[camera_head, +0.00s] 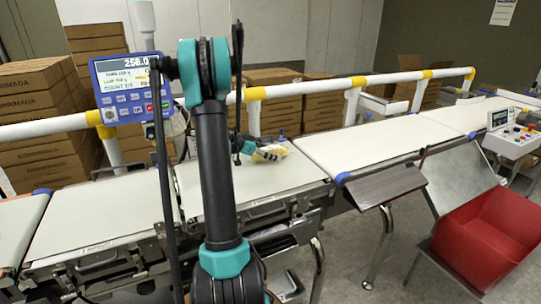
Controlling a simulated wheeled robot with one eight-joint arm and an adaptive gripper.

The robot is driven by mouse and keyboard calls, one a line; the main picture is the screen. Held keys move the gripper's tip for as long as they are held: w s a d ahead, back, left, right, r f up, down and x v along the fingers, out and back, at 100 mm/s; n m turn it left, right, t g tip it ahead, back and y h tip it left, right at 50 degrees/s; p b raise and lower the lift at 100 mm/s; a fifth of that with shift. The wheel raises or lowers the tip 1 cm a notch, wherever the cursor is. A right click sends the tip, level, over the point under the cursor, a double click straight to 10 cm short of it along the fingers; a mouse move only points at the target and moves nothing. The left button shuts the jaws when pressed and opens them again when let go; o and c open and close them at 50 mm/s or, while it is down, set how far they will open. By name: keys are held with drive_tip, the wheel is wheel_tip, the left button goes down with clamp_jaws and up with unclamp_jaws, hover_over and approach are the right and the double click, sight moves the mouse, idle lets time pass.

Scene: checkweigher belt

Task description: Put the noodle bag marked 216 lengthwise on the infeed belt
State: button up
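A small yellowish noodle bag (270,153) with a bit of blue lies near the far right corner of the middle white belt section (205,197). Its marking is too small to read. My gripper (250,149) is a small dark shape at the left end of the bag, close to it or touching it. My own arm stands in front and hides part of the scene. I cannot tell whether the fingers are open or shut on the bag.
A blue display (131,86) stands at the back left. A white rail (290,89) with yellow joints runs behind the belts. A long white belt (385,142) on the right is clear. A red bin (484,238) and a grey chute (386,186) stand at the front right.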

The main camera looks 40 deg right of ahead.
drive_tip(key=c, duration=1.4)
drive_tip(key=shift+o, duration=0.2)
drive_tip(key=shift+r, duration=0.1)
